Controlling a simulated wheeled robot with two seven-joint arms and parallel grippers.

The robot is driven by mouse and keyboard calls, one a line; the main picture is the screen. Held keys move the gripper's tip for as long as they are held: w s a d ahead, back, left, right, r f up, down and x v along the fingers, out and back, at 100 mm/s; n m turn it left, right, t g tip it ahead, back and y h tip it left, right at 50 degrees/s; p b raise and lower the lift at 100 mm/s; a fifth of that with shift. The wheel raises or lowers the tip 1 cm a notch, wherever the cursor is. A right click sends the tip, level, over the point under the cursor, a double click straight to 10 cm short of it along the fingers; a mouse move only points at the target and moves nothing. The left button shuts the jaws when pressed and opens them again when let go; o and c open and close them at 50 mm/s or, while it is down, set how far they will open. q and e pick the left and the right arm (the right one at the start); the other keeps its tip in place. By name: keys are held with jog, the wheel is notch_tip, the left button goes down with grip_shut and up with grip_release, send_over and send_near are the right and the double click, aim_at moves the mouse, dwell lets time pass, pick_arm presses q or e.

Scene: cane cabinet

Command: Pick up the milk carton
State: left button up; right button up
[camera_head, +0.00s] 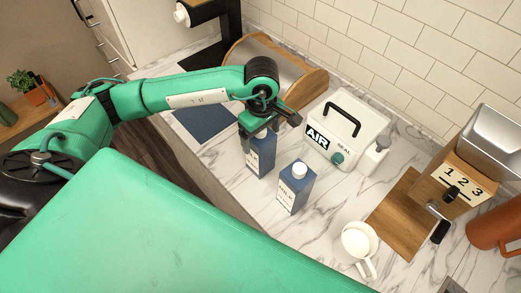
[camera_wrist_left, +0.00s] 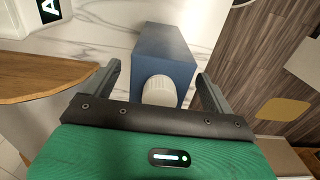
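Two blue milk cartons with white caps stand on the marble counter. One carton (camera_head: 260,160) is directly below my left gripper (camera_head: 261,131), its top partly hidden by the fingers. The other carton (camera_head: 295,190) stands apart, to the right and nearer. In the left wrist view, a blue carton (camera_wrist_left: 165,50) with a white cap lies between the two spread fingers of my left gripper (camera_wrist_left: 160,92). A gap shows at its left side; the right finger is close to it. The gripper looks open around the carton's top. My right gripper is not in view.
A white box labelled AIR (camera_head: 347,128) stands behind the cartons. A rounded wooden bread box (camera_head: 300,75) is at the back. A white mug (camera_head: 357,241), a cutting board (camera_head: 398,214) and a wooden grinder (camera_head: 462,170) are to the right.

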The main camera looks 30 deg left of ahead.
pick_arm(q)
jog(key=c, duration=1.3)
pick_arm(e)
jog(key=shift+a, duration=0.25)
pick_arm(q)
jog(key=shift+r, duration=0.5)
notch_tip(320, 180, up, 11)
jog(key=b, duration=0.4)
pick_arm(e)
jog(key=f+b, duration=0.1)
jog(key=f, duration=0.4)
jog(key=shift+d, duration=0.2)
pick_arm(q)
notch_tip(320, 180, up, 8)
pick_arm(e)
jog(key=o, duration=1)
